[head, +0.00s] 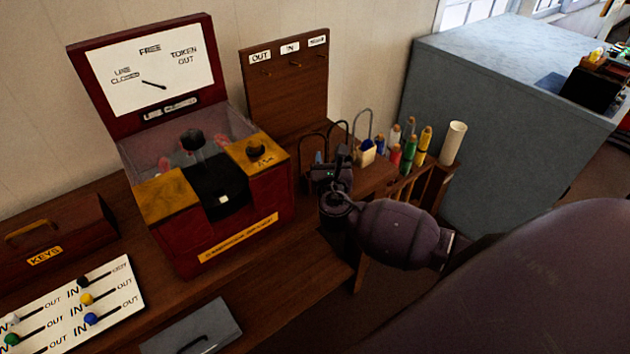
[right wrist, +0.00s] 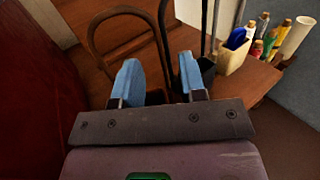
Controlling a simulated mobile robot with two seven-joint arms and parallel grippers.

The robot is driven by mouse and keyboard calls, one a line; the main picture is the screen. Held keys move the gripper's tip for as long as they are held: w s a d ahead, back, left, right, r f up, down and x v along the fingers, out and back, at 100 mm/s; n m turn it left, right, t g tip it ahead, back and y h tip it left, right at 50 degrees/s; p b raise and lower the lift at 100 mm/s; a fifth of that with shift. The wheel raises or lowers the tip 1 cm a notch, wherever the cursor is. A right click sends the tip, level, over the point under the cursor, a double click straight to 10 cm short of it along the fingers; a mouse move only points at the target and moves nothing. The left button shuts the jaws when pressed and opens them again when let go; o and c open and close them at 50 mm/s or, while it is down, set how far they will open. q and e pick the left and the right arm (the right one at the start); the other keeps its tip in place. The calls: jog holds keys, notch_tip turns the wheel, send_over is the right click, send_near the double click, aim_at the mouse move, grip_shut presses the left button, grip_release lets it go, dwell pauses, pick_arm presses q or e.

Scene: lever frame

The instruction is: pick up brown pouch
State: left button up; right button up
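The brown pouch's body cannot be made out for sure. A brown hoop handle (right wrist: 93,42) stands left of my fingers in the right wrist view, and a dark hoop (head: 314,136) shows just behind my gripper in the head view. My right gripper (head: 338,155) is over the shelf beside the red cabinet. In the right wrist view its two blue fingertips (right wrist: 161,80) are apart, with dark hoop rods just beyond them. A small dark green and reddish patch shows between the fingers. Whether they straddle a pouch cannot be told. My left gripper is not in view.
The red lever cabinet (head: 230,232) stands close left of my gripper. A cream pouch (head: 367,153) with a grey hoop, several coloured rolls (head: 410,148) and a white tube (head: 453,140) stand to the right. A wooden hook board (head: 285,95) rises behind.

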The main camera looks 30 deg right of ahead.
aim_at(326, 146)
jog(key=shift+x, duration=2.3)
jog(key=shift+r, duration=0.15)
jog(key=shift+c, duration=0.5)
grip_shut()
